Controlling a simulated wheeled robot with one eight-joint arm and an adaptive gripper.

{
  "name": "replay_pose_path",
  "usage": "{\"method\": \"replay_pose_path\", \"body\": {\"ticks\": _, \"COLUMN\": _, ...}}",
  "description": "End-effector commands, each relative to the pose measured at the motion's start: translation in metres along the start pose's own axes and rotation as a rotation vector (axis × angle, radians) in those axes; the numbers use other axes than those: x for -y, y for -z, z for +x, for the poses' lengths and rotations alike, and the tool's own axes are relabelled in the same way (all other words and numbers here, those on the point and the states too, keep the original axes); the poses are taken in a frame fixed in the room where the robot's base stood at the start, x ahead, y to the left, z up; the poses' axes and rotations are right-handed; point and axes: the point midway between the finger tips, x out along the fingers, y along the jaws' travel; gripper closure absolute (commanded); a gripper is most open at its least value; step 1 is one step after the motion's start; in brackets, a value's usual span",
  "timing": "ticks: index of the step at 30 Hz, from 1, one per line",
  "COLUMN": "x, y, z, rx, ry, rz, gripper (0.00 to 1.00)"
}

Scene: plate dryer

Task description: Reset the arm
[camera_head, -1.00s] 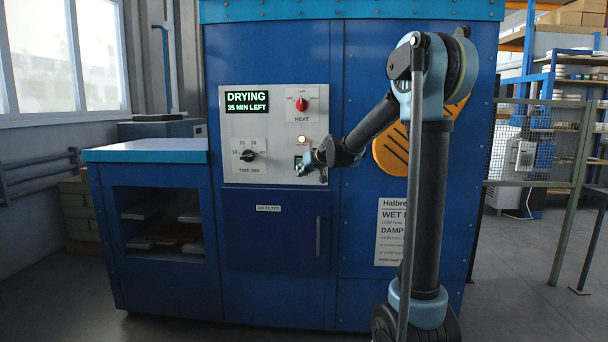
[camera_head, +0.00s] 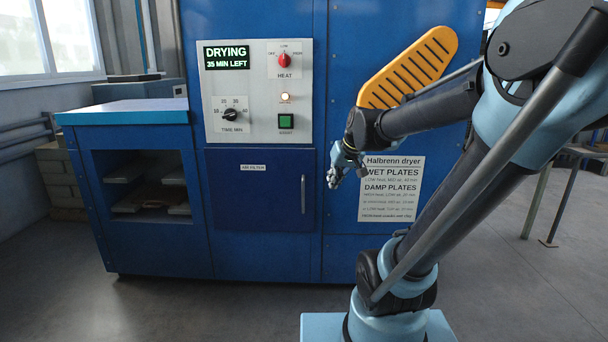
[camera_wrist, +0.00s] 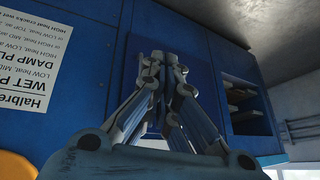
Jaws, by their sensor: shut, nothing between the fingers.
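My gripper (camera_head: 334,178) is shut and empty. In the head view it hangs in front of the blue dryer (camera_head: 265,260), left of the instruction sheet (camera_head: 391,188) and apart from the control panel (camera_head: 258,92). In the wrist view my gripper (camera_wrist: 164,62) has its fingers together, pointing at the dryer front. The panel's display (camera_head: 238,57) reads "DRYING 35 MIN LEFT". The red heat knob (camera_head: 283,60), the black time knob (camera_head: 230,114), a lit lamp (camera_head: 285,98) and the green start button (camera_head: 286,121) all show uncovered.
An orange slotted plate (camera_head: 408,68) is on the dryer behind my arm. A blue side bench (camera_head: 125,112) with an open shelf holding several plates stands at the left. A handle (camera_head: 303,194) is on the lower door. The grey floor in front is clear.

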Motion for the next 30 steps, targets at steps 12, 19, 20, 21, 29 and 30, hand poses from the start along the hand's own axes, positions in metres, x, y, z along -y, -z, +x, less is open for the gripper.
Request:
{"method": "replay_pose_path", "body": {"ticks": 12, "x": -0.036, "y": -0.173, "z": -0.012, "rx": 0.220, "ry": -0.144, "rz": 0.115, "gripper": 1.00}}
{"method": "replay_pose_path", "body": {"ticks": 19, "x": -0.048, "y": -0.237, "z": -0.012, "rx": 0.306, "ry": -0.207, "rz": 0.170, "gripper": 1.00}}
{"method": "replay_pose_path", "body": {"ticks": 20, "x": -0.049, "y": -0.242, "z": -0.012, "rx": 0.312, "ry": -0.212, "rz": 0.174, "gripper": 1.00}}
{"method": "replay_pose_path", "body": {"ticks": 21, "x": -0.050, "y": -0.247, "z": -0.012, "rx": 0.319, "ry": -0.218, "rz": 0.179, "gripper": 1.00}}
{"method": "replay_pose_path", "body": {"ticks": 29, "x": -0.051, "y": -0.254, "z": -0.012, "rx": 0.330, "ry": -0.227, "rz": 0.186, "gripper": 1.00}}
{"method": "replay_pose_path", "body": {"ticks": 30, "x": -0.051, "y": -0.254, "z": -0.012, "rx": 0.330, "ry": -0.226, "rz": 0.186, "gripper": 1.00}}
